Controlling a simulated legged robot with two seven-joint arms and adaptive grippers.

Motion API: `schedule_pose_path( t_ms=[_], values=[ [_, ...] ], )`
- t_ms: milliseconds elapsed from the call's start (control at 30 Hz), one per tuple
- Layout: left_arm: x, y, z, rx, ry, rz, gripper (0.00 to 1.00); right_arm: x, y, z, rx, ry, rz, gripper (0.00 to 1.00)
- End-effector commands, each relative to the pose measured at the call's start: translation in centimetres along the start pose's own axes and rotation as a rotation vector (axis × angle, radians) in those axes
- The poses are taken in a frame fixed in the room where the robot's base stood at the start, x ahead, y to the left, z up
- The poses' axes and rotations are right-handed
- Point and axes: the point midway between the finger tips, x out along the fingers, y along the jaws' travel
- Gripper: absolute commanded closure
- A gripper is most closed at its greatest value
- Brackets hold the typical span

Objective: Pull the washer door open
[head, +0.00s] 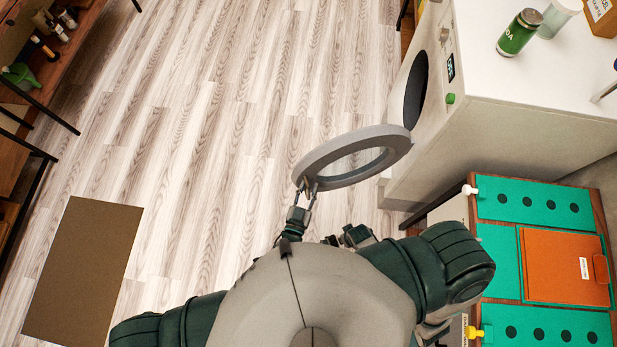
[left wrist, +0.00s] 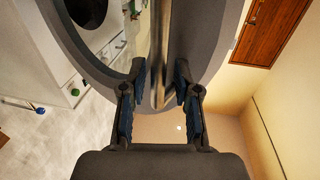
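The washer (head: 485,120) is the white box at the right of the head view. Its dark round opening (head: 416,90) shows on its left-facing front. The washer door (head: 318,162), a grey ring with a clear middle, stands swung out from the front, well apart from the opening. My left gripper (head: 307,188) is at the door's free edge. In the left wrist view, the door (left wrist: 215,45) fills the top middle, and a thin upright bar (left wrist: 161,60) lies between the two fingers. Gaps show on both sides of the bar, so the fingers look open around it. I cannot make out my right gripper.
A green can (head: 519,33) and a white cup (head: 558,18) stand on the washer's top. A unit with green panels and an orange panel (head: 560,265) is at the lower right. A brown mat (head: 85,270) lies left. The wooden floor between is clear.

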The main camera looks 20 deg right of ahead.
Motion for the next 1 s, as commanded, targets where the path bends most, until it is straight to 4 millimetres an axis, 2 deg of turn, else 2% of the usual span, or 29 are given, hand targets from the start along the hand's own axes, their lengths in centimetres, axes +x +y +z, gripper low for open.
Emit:
schedule_pose_path(
  t_ms=[167,267,500,700,833,1000],
  values=[
    [-0.4,0.1,0.1,0.0,-0.002,0.0,0.69,-0.1,0.0,-0.1,-0.001,-0.001,0.0,0.6],
    [-1.7,0.1,0.2,0.0,-0.004,0.0,0.69,-0.1,0.0,-0.1,-0.001,-0.001,0.0,0.6],
    [-7.1,0.1,0.2,0.0,-0.005,0.001,0.69,0.0,0.0,0.0,0.0,-0.001,0.0,0.6],
    [-10.6,0.1,0.2,0.001,-0.004,0.001,0.69,0.0,0.0,0.0,0.0,-0.001,0.0,0.6],
    [-11.7,0.1,0.1,0.001,-0.001,0.0,0.69,0.0,0.0,0.0,0.0,-0.001,0.0,0.6],
    [-12.0,0.0,0.1,0.001,0.0,0.0,0.69,0.0,0.0,0.0,0.0,-0.001,0.0,0.6]
  ],
)
